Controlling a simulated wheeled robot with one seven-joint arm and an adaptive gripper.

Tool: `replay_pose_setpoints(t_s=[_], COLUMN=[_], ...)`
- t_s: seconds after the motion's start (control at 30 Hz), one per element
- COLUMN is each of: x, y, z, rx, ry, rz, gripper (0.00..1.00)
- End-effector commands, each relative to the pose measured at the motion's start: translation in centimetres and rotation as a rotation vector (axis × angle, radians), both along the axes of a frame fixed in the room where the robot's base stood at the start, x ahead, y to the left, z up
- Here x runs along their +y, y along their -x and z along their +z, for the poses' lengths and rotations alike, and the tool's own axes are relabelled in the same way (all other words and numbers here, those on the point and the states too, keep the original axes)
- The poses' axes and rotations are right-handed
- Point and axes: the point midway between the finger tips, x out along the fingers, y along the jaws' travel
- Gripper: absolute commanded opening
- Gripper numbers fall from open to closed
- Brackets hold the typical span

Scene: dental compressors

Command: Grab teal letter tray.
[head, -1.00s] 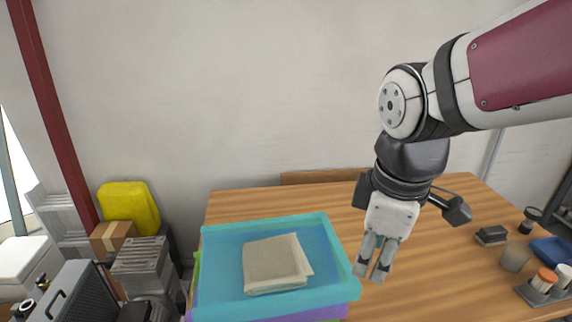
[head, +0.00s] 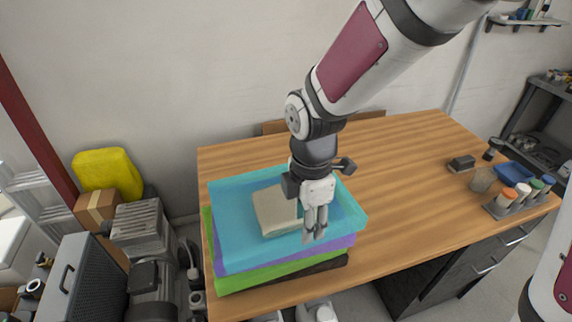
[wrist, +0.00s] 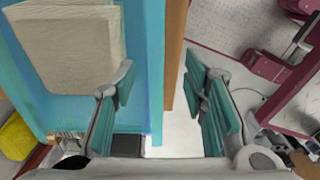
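The teal letter tray (head: 231,239) is on top of a stack at the table's front left edge. It holds a folded beige cloth (head: 272,210), also at the upper left of the wrist view (wrist: 70,40). My gripper (head: 313,236) points down at the tray's front right part. In the wrist view my gripper (wrist: 160,85) is open and empty. One finger is over the tray's inside and the other beyond its wall, with the teal wall (wrist: 155,50) between them in the picture. I cannot tell whether the fingers reach down to the rim.
A purple tray (head: 342,243), a green tray (head: 262,278) and a dark one lie beneath. The wooden table (head: 420,180) is clear in the middle. A rack of capped jars (head: 507,203) and a blue tray (head: 514,173) are at its right. Grey equipment (head: 142,230) stands on the left.

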Motion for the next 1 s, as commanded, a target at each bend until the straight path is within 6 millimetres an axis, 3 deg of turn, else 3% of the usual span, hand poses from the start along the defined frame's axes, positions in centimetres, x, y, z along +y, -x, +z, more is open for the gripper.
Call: replay_pose_setpoints(t_s=[0.27,0.6,0.9,0.93,1.0], x=[0.0,-0.1,-0.1,-0.1,-0.1], y=[0.0,-0.5,-0.6,-0.6,-0.6], z=[-1.8,-5.7,-6.2,-6.2,-6.2], rx=[0.003,0.003,-0.001,-0.001,-0.001], ry=[0.001,0.000,-0.001,-0.001,-0.001], rz=[0.000,0.000,-0.001,-0.001,-0.001], gripper=[0.40,0.40,0.40,0.38,0.22])
